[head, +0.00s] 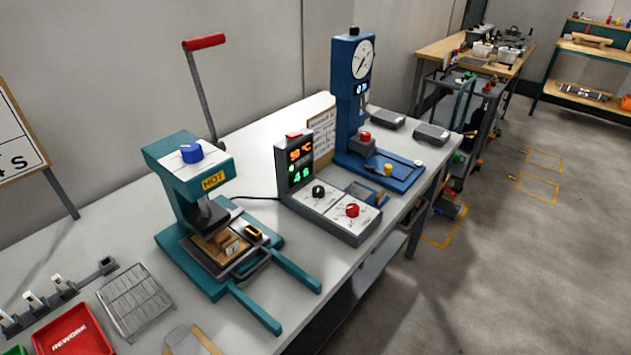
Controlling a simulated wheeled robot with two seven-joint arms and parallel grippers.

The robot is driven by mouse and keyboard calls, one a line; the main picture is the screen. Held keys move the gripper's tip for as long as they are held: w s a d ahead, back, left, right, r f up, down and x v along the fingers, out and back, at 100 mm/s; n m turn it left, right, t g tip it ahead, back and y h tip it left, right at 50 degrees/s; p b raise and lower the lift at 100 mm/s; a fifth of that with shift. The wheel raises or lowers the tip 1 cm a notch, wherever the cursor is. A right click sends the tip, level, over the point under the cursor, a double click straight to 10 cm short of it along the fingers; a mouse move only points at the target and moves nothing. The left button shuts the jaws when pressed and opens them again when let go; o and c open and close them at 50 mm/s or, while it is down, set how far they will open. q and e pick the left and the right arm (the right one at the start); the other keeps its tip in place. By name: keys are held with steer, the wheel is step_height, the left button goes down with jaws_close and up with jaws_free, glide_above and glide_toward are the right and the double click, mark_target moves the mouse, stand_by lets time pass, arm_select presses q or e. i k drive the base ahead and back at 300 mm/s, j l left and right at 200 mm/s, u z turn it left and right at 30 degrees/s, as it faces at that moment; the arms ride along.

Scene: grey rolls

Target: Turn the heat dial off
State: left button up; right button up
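A grey control box (330,212) stands on the white bench in the middle of the head view. Its sloped top carries a black dial (318,191) and a red dial (352,210) on white plates. The plate markings are too small to read, so I cannot tell which is the heat dial or where it points. An upright display (297,160) behind the dials shows an orange reading in °C and a green number. Neither of my grippers is in view.
A teal press (190,185) with a blue knob, a HOT label and a red-handled lever (204,42) stands left of the box. A blue gauge stand (350,95) is behind it. A wire rack (135,300) and red tray (72,332) lie front left.

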mark_target(352, 210)
steer(key=i+l+u, duration=0.25)
steer(key=l, duration=0.3)
steer(key=i+l+u, duration=0.3)
steer(key=l, duration=0.35)
steer(key=i, duration=0.05)
